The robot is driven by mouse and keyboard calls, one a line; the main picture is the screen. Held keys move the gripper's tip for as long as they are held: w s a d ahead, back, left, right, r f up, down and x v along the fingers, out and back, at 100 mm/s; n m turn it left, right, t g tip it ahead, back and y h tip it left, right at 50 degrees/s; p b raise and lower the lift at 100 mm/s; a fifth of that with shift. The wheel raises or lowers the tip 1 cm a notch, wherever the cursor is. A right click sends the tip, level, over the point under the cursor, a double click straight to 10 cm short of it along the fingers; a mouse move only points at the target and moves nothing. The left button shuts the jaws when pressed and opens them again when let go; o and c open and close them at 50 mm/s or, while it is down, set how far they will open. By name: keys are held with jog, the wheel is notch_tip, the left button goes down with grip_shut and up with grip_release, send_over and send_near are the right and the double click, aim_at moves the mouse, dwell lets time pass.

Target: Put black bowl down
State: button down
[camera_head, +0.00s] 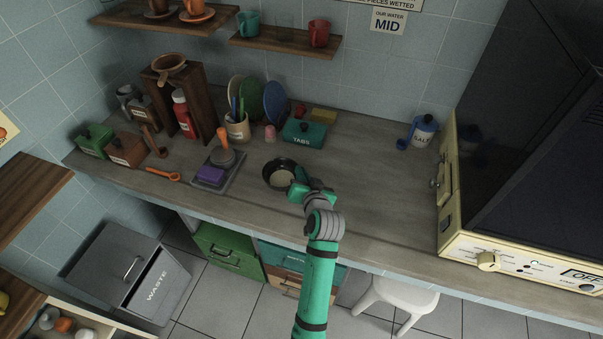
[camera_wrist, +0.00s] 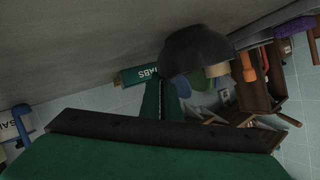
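The black bowl (camera_head: 279,173) is over the middle of the grey counter in the head view, upright with its open side up. In the wrist view, where the scene is upside down, the dark bowl (camera_wrist: 197,48) has its base toward the counter. My green gripper (camera_head: 297,186) is at the bowl's right front side. Its fingers (camera_wrist: 160,92) are close together on the bowl's rim in the wrist view. The fingertips are partly hidden by the bowl. I cannot tell whether the base touches the counter.
A teal TABS box (camera_head: 304,133) stands just behind the bowl. A grey board (camera_head: 217,173) with a purple sponge (camera_head: 210,174) lies to its left. A SALT jar (camera_head: 423,130) and a cream oven (camera_head: 450,190) are at the right. The counter (camera_head: 375,190) right of the gripper is bare.

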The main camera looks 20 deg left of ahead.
jog(key=c, duration=2)
grip_release()
jog(key=shift+f, duration=0.1)
jog(key=shift+r, duration=0.2)
jog(key=v, duration=1.2)
